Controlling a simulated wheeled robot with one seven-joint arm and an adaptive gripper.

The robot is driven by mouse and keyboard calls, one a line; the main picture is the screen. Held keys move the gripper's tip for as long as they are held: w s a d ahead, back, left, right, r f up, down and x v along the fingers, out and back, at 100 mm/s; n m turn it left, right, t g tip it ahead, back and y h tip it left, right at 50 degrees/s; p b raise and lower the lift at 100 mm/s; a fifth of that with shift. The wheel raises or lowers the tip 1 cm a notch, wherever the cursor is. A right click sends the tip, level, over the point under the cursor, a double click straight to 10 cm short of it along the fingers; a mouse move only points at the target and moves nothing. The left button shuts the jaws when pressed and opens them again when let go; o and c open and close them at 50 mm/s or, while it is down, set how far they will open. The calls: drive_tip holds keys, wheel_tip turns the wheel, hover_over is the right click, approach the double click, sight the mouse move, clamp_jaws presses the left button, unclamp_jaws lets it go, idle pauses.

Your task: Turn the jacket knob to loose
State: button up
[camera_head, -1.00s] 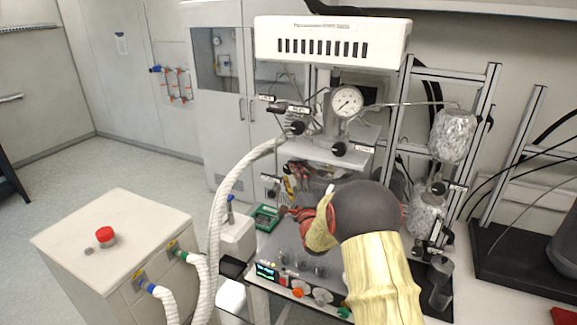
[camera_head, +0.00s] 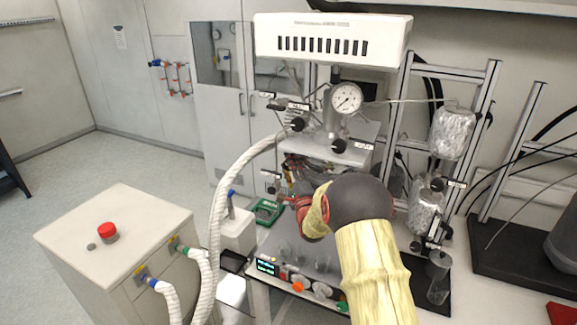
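The pressure reactor stands at the centre, with a round gauge (camera_head: 346,98) and black knobs on its head, one at the left (camera_head: 297,124) and one at the right (camera_head: 339,146). Another black knob (camera_head: 273,188) sits lower left beside a small label. The labels are too small to read, so I cannot tell which knob is the jacket knob. My gripper (camera_head: 299,204), with red parts, is in front of the reactor's lower part, below the head. My wrist and yellow-sleeved arm hide part of the reactor. I cannot make out the fingertips or any contact.
A white hose (camera_head: 226,190) curves down left of the reactor. A white cabinet (camera_head: 120,235) with a red button (camera_head: 108,232) stands at the left. A control panel (camera_head: 295,280) lies below my gripper. Metal frames with wrapped cylinders (camera_head: 453,133) stand at the right.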

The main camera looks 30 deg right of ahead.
drive_tip(key=c, duration=0.6)
drive_tip(key=n+g+y, duration=0.1)
drive_tip(key=n+g, duration=0.1)
drive_tip(key=n, duration=0.1)
drive_tip(key=shift+r+p, duration=0.15)
drive_tip(key=shift+p, duration=0.2)
drive_tip(key=n+g+p, duration=0.3)
drive_tip(key=shift+y, duration=0.3)
drive_tip(key=shift+n+g+p, duration=0.3)
drive_tip(key=shift+g+p, duration=0.05)
drive_tip(key=shift+g, duration=0.15)
drive_tip(key=o, duration=1.1)
drive_tip(key=shift+f, duration=0.2)
drive_tip(key=shift+o, duration=0.5)
